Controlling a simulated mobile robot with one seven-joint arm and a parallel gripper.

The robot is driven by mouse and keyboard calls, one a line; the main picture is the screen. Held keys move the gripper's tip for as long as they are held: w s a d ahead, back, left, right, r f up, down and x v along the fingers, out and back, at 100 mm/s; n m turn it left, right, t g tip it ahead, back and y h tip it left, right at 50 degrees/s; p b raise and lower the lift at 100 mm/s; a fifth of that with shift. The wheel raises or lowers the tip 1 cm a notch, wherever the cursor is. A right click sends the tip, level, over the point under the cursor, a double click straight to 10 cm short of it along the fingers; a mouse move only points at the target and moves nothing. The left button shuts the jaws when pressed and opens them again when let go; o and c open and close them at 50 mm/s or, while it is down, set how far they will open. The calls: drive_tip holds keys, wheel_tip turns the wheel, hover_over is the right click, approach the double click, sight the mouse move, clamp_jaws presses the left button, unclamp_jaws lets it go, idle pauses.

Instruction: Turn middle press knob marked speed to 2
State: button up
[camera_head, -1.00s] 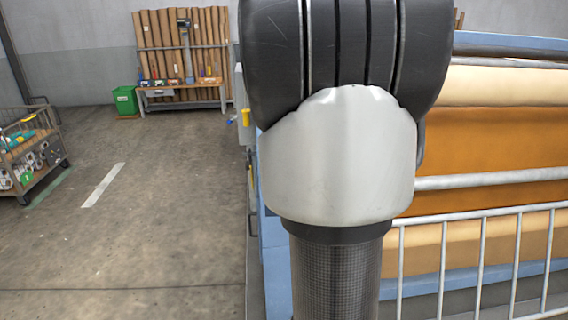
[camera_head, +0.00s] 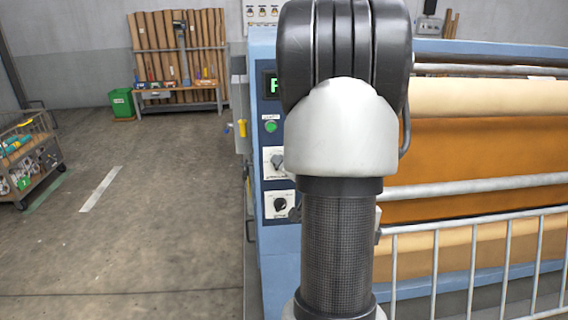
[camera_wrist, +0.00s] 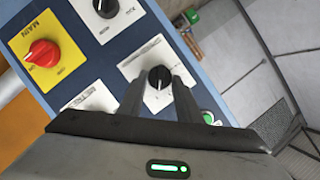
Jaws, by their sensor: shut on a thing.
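In the wrist view, my gripper (camera_wrist: 158,92) has its two fingers on either side of a small black round knob (camera_wrist: 159,76) on a white plate of the blue press panel (camera_wrist: 125,62). It is shut on this knob. The knob's markings are too small to read. In the head view, the panel's left strip shows two knobs on white plates, an upper one (camera_head: 278,160) and a lower one (camera_head: 280,204). My arm hides the gripper and the rest of the panel there, so I cannot tell which knob it holds from that view.
A red MAIN knob (camera_wrist: 42,53) on a yellow plate, another black knob (camera_wrist: 106,7) and a green button (camera_wrist: 207,117) are close by in the wrist view. A metal railing (camera_head: 470,250) fronts the press rollers.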

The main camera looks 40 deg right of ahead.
idle(0.4)
drive_tip(key=o, duration=1)
drive_tip(key=shift+o, duration=0.2)
